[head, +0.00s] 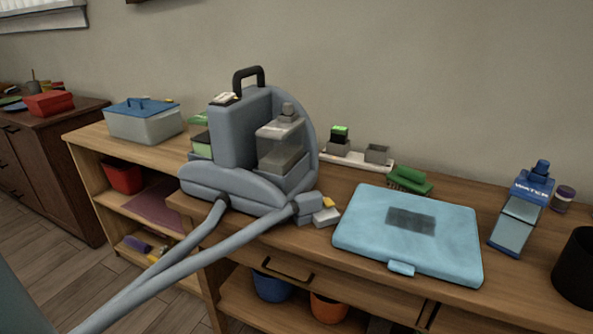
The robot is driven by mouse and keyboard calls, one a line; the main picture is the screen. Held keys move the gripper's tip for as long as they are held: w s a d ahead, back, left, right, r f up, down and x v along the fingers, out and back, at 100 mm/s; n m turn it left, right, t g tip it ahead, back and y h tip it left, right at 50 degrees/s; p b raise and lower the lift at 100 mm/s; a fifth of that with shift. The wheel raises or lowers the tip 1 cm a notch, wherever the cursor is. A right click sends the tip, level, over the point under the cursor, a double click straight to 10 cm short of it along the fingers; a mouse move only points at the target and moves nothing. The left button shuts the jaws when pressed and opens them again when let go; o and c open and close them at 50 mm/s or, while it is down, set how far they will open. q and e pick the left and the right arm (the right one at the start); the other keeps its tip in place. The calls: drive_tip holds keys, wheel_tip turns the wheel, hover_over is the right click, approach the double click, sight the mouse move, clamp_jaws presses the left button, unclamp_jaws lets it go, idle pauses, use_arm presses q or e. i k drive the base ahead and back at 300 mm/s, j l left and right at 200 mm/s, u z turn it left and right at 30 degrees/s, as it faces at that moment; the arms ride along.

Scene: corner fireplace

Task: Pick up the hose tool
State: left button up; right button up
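A blue-grey portable cleaning machine (240,135) with a black top handle and a clear tank stands on the wooden bench (300,245). Two lengths of grey hose (180,270) run from its front down to the lower left, over the bench's front edge. One length ends at a blocky grey hose tool (309,203) with a small yellow part and a pale tip (326,216). The tool lies at the machine's front right corner, just left of the light blue case. No gripper of mine shows in this view.
A light blue case (408,236) lies right of the tool. Behind are a green brush (410,180) and a white tray (358,161). A water bottle (523,208) and a black round container (575,268) stand right. A lidded bin (143,122) is left.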

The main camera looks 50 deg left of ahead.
sight(309, 206)
drive_tip(key=u, duration=1.4)
